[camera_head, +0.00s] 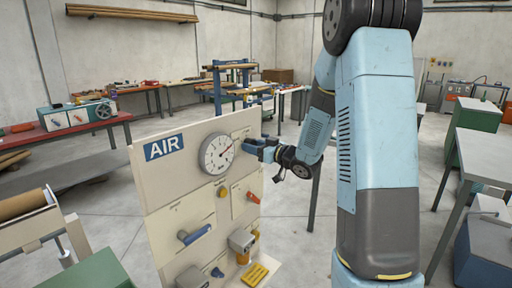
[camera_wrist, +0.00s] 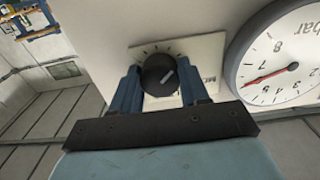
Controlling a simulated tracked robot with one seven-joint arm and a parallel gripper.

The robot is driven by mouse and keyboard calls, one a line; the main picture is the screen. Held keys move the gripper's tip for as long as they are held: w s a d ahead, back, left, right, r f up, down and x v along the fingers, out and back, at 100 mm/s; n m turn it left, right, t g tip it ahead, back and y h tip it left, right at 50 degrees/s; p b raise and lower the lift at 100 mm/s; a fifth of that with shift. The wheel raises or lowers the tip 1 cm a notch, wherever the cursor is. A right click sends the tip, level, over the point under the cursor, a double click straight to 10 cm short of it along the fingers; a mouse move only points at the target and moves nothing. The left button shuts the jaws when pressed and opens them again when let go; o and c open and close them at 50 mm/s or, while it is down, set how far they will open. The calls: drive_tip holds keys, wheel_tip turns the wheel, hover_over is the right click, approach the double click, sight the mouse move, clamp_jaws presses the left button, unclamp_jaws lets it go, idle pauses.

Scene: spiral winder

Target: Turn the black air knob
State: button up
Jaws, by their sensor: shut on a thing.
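The black air knob (camera_wrist: 158,75) is round with a pale pointer line and sits on a white scale plate (camera_wrist: 205,50) in the wrist view. My gripper (camera_wrist: 160,85) has its two blue fingers on either side of the knob and is shut on it. In the head view my gripper (camera_head: 262,148) reaches the right edge of the air panel (camera_head: 170,215), beside the round gauge. The knob itself cannot be made out in the head view. The pressure gauge (camera_head: 217,153) has a red needle, and it also shows at the right of the wrist view (camera_wrist: 278,62).
The panel also carries a blue-handled valve (camera_head: 195,235), a red lever (camera_head: 253,197) and a yellow pad (camera_head: 255,274) near its base. A grey table (camera_head: 485,150) stands at the right. A red-topped bench (camera_head: 60,133) stands at the left. Open floor lies behind the panel.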

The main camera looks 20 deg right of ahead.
drive_tip(key=shift+d, duration=0.15)
drive_tip(key=o, duration=1)
drive_tip(key=shift+o, duration=0.2)
drive_tip(key=v, duration=1.3)
drive_tip(key=shift+s+d, duration=0.2)
drive_tip(key=shift+s, duration=0.1)
drive_tip(key=shift+f, duration=0.1)
